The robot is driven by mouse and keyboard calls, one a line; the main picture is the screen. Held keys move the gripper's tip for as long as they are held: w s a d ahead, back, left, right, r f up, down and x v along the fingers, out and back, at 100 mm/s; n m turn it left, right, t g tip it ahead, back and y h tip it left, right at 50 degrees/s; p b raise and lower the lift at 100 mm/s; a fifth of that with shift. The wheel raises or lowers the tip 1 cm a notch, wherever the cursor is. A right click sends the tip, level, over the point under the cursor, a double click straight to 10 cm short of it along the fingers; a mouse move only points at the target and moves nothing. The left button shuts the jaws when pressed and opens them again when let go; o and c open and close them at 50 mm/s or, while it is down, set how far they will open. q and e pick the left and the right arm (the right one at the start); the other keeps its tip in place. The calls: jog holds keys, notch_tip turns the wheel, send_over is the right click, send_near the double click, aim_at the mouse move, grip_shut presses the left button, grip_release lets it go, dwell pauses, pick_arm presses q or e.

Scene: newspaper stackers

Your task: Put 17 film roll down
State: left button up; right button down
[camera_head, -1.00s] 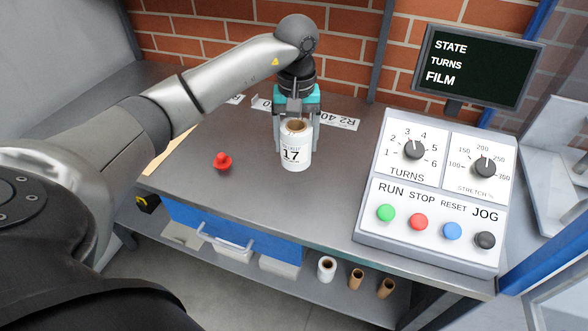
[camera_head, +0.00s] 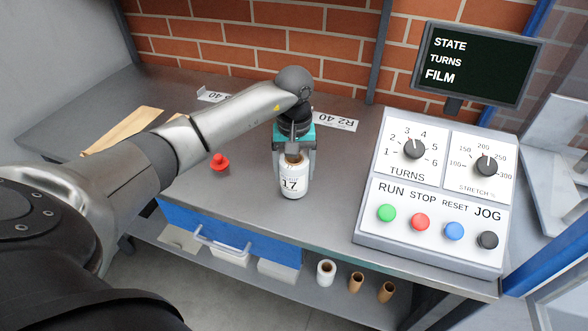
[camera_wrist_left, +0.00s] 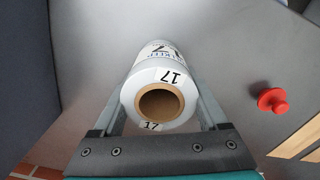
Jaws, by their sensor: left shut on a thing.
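The 17 film roll (camera_head: 292,182) is a white roll with a brown core and a printed 17. It stands upright over the grey bench top (camera_head: 250,215); I cannot tell whether its base touches the metal. My left gripper (camera_head: 294,170) comes down from above, with its fingers on both sides of the roll, shut on it. In the left wrist view the roll (camera_wrist_left: 162,90) sits between the two fingers, its open core (camera_wrist_left: 161,104) facing the camera. My right gripper is not in view.
A red knob (camera_head: 219,162) stands on the bench left of the roll. A control panel (camera_head: 435,190) with dials and buttons stands at right, under a dark screen (camera_head: 478,65). Label strips (camera_head: 335,122) lie behind. More rolls (camera_head: 326,272) stand on the shelf below.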

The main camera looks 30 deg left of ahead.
pick_arm(q)
jog(key=o, duration=1.5)
jog(key=shift+f, duration=0.1)
jog(key=shift+o, duration=0.2)
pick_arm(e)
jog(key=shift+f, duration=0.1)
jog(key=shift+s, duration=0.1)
pick_arm(q)
jog(key=shift+r, duration=0.4)
notch_tip(320, 180, up, 12)
jog(key=p, duration=0.2)
jog(key=shift+f, duration=0.2)
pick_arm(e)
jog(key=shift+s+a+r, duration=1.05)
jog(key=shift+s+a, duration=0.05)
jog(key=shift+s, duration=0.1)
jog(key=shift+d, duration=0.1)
